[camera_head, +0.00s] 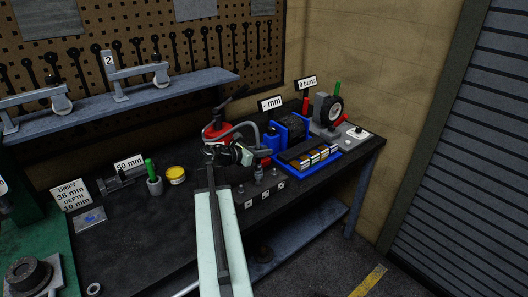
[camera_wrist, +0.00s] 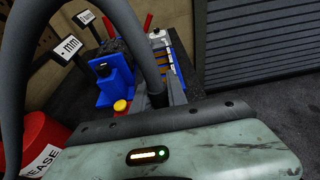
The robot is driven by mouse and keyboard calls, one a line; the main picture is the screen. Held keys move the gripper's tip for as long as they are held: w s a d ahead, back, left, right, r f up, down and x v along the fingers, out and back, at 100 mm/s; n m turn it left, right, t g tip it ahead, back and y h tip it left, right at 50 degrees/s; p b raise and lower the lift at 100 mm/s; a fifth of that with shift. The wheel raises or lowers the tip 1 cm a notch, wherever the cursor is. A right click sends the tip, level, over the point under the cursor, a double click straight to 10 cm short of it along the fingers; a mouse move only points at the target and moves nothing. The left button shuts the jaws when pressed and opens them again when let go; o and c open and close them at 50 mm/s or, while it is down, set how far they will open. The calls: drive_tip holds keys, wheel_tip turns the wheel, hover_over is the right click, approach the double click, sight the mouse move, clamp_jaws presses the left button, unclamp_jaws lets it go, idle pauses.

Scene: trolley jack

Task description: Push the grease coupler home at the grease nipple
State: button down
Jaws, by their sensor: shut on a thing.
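My gripper (camera_head: 230,154) is at the end of my pale green arm, over the bench just in front of the red grease container (camera_head: 213,133). It is shut on the grease coupler, which is small and mostly hidden by the jaws. A grey hose (camera_head: 244,125) arcs from the container to the gripper. A dark block (camera_head: 264,198) with small tags and upright fittings (camera_head: 258,172) stands right of my gripper. I cannot make out which fitting is the grease nipple.
A blue tray (camera_head: 337,154) with small boxes lies to the right, with a blue stand (camera_head: 277,136) behind it. A yellow tin (camera_head: 175,175) and a grey cup (camera_head: 154,186) stand left. A shelf (camera_head: 180,85) overhangs the bench's back. The front-left bench top is mostly clear.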

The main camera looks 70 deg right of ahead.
drive_tip(key=shift+f+b, duration=1.15)
drive_tip(key=shift+f, duration=0.05)
drive_tip(key=c, duration=1.2)
unclamp_jaws()
drive_tip(key=shift+c, duration=0.2)
drive_tip(key=shift+a, duration=0.1)
drive_tip(key=p+v, duration=0.2)
drive_tip(key=v, duration=0.5)
drive_tip(key=shift+w+a, duration=0.2)
drive_tip(key=shift+a, duration=0.05)
drive_tip(key=shift+r, duration=0.1)
